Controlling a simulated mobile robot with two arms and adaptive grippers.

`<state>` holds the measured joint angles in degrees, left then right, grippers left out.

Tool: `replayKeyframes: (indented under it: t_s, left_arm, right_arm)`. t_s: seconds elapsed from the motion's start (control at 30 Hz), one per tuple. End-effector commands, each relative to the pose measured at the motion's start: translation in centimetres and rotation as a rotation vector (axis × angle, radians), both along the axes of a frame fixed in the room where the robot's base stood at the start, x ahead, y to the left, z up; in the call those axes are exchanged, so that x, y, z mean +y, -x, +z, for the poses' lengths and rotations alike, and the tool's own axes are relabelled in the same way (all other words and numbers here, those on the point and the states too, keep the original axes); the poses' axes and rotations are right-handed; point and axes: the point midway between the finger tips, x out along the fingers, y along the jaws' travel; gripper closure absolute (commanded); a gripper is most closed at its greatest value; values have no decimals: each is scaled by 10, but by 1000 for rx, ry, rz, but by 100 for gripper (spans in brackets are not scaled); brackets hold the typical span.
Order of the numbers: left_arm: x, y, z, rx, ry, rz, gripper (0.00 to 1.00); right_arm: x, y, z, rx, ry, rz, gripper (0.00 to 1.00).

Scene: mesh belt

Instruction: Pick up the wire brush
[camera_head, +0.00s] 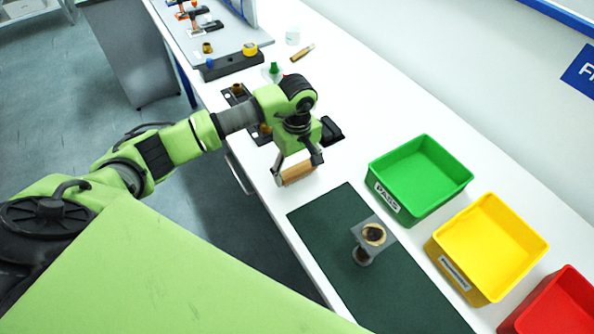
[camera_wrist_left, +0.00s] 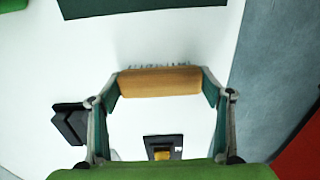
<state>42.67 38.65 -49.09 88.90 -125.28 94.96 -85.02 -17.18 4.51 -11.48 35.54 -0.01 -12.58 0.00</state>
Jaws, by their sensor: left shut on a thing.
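The wire brush (camera_head: 299,172) has a tan wooden block. In the left wrist view, the brush (camera_wrist_left: 160,83) lies crosswise between the fingers, with a row of dark bristles along its far edge. My left gripper (camera_head: 297,168) is shut on the two ends of the block, over the white bench. I cannot tell how far the brush is above the bench top. My right gripper is not in view.
A dark green mat (camera_head: 335,215) bears a grey fixture with a round brown-rimmed part (camera_head: 374,234). Green (camera_head: 447,158), yellow (camera_head: 515,228) and red (camera_head: 560,310) bins line the right side. A small black item (camera_head: 331,131) sits close behind my gripper.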

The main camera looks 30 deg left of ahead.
Motion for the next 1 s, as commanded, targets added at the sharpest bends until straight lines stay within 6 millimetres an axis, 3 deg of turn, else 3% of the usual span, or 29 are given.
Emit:
replayKeyframes:
  t_s: [0.2, 0.5, 0.8, 1.0]
  left_arm:
    - [1, -2, 22, -10, -1, -1, 51]
    - [11, 58, 87, -7, -4, -2, 51]
    - [21, 119, 114, -3, -4, -1, 51]
    - [22, 135, 124, -1, 0, 1, 51]
  right_arm:
    - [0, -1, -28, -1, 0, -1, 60]
    - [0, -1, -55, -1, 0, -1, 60]
    - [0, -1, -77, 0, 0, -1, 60]
    - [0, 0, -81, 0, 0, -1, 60]
